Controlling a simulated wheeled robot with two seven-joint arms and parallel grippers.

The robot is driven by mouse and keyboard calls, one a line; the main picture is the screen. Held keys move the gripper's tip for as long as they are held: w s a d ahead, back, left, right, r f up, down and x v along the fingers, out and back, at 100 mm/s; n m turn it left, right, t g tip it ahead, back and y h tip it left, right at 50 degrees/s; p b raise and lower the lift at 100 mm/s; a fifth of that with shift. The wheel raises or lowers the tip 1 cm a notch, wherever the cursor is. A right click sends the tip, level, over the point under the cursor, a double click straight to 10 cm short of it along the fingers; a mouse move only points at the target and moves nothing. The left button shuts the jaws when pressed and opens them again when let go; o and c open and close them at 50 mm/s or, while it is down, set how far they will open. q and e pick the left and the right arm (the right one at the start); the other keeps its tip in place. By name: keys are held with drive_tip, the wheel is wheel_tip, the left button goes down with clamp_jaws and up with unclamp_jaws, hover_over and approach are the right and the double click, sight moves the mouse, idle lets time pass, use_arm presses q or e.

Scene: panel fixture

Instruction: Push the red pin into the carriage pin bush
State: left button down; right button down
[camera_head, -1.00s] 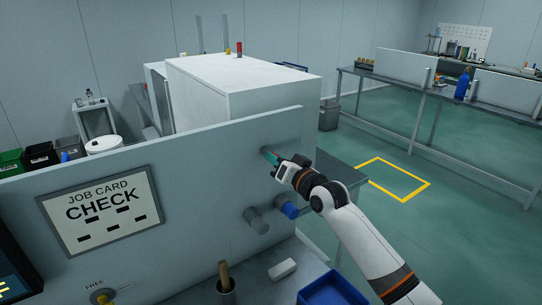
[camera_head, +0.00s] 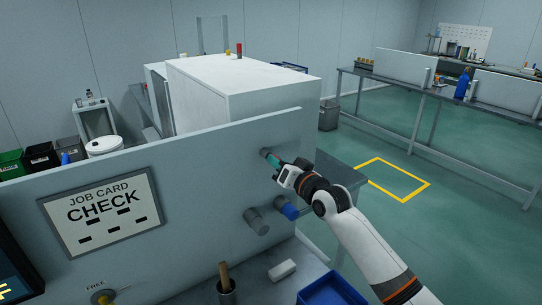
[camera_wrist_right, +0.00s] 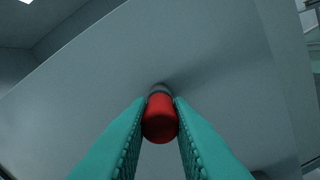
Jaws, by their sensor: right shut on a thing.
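The red pin (camera_wrist_right: 159,119) sits between the two green fingertips of my right gripper (camera_wrist_right: 160,118) in the right wrist view. My right gripper is shut on it. Just beyond the pin is a grey round bush (camera_wrist_right: 159,89) on the panel face, in line with the pin. How far the pin is in the bush I cannot tell. In the head view my right gripper (camera_head: 269,158) points at the panel's upper right part, its fingertips close to the grey bush (camera_head: 264,151). The red pin is hidden there. My left gripper is not in view.
The grey panel (camera_head: 200,170) carries a job card (camera_head: 101,211) and, below my gripper, a grey knob (camera_head: 256,221) and a blue knob (camera_head: 287,208). A blue tray (camera_head: 330,291), a white block (camera_head: 282,270) and a dark cup (camera_head: 227,291) are in front.

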drive_tip(key=shift+p+v, duration=1.25)
drive_tip(key=shift+v, duration=0.4)
idle(0.4)
drive_tip(key=shift+p+v, duration=1.45)
drive_tip(key=shift+v, duration=1.05)
